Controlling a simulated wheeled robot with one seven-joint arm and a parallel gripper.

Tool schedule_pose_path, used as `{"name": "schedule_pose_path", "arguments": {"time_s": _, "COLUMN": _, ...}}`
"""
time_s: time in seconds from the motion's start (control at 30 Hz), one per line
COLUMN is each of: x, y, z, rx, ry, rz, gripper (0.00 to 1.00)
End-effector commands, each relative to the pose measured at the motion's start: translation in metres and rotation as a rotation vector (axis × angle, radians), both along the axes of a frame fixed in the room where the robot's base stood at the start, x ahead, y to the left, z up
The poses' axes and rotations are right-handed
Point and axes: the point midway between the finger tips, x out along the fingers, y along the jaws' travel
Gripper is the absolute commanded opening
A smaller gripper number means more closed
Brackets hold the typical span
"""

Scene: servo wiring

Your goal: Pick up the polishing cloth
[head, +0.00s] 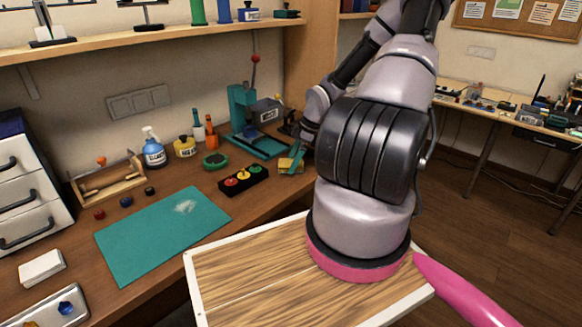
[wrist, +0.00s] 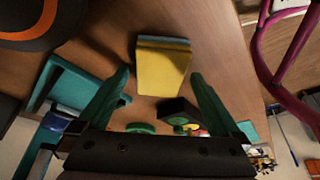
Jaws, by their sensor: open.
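A yellow folded piece with a blue-green layer along one edge, which looks like the polishing cloth (wrist: 162,68), lies on the wooden bench. In the head view the cloth (head: 290,166) is partly hidden behind my gripper (head: 298,153). In the wrist view my gripper (wrist: 160,78) has its two teal fingers spread wide, with nothing held between them. The cloth lies between and just beyond the fingertips. I cannot tell how high the fingertips are above the bench.
A black tray with red, yellow and green discs (head: 243,180) and a teal press (head: 258,125) stand close to the cloth. A round green tin (head: 215,160) is to the left. A teal mat (head: 160,235) and a white stack (head: 41,267) lie farther left.

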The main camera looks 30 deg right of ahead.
Motion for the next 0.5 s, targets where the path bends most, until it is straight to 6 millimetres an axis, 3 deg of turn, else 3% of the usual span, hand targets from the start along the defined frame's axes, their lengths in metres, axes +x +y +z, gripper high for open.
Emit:
{"name": "schedule_pose_path", "arguments": {"time_s": 0.27, "x": 0.0005, "y": 0.0010, "z": -0.0042, "rx": 0.000, "ry": 0.001, "rz": -0.002, "gripper": 1.00}}
{"name": "schedule_pose_path", "arguments": {"time_s": 0.4, "x": 0.0003, "y": 0.0010, "z": -0.0040, "rx": 0.000, "ry": 0.001, "rz": -0.002, "gripper": 0.50}}
{"name": "schedule_pose_path", "arguments": {"time_s": 0.5, "x": 0.0004, "y": 0.0010, "z": -0.0039, "rx": 0.000, "ry": 0.001, "rz": -0.002, "gripper": 0.19}}
